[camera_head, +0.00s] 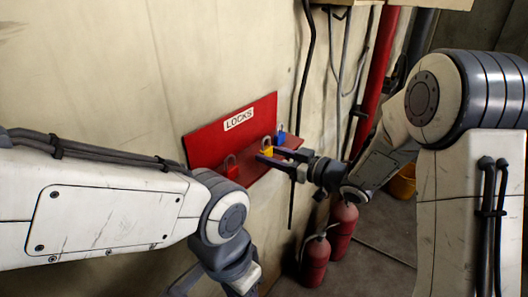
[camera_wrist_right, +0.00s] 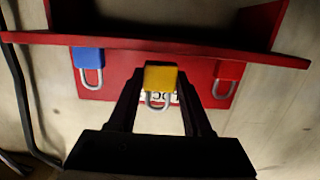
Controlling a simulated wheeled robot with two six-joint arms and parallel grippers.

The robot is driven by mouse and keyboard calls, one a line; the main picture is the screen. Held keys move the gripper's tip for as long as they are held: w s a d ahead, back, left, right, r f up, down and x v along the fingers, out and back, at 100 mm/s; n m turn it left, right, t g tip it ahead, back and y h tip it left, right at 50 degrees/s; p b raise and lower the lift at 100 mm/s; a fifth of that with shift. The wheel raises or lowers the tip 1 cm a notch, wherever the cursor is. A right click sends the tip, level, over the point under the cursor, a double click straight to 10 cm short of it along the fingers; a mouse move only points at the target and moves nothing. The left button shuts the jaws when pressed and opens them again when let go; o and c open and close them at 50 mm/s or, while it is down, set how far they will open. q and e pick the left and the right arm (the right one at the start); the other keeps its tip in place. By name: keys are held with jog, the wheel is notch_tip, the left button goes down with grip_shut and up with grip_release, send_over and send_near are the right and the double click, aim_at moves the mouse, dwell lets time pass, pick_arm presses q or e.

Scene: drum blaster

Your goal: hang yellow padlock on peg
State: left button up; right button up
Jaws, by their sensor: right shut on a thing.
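The yellow padlock (camera_head: 267,149) is between the fingers of my right gripper (camera_head: 269,155), in front of the red LOCKS board (camera_head: 205,144). In the right wrist view, the yellow padlock (camera_wrist_right: 160,77) is gripped by its body, with its shackle against the white label. That view appears upside down. My right gripper (camera_wrist_right: 161,84) is shut on it. I cannot tell whether the padlock touches the board or its ledge. No separate peg can be made out. My left arm comes in from the left; its fingers do not show.
A blue padlock (camera_head: 280,137) and a red padlock (camera_head: 231,168) are at the board, one on each side of the yellow one. Red extinguishers (camera_head: 315,260) stand on the floor below. Dark cables (camera_head: 303,90) and a red pipe (camera_head: 377,75) run down the wall at right.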

jog(key=f+v, duration=0.1)
jog(key=v, duration=0.8)
jog(key=shift+d+f, duration=0.1)
jog(key=shift+d, duration=0.05)
dwell(0.4)
jog(key=s+d+f, duration=0.2)
jog(key=d+f, duration=0.4)
jog(key=f, duration=0.5)
jog(key=s+d+f, duration=0.2)
jog(key=d+f, duration=0.4)
jog(key=f, duration=0.5)
jog(key=shift+s+f, duration=0.35)
jog(key=shift+f, duration=0.05)
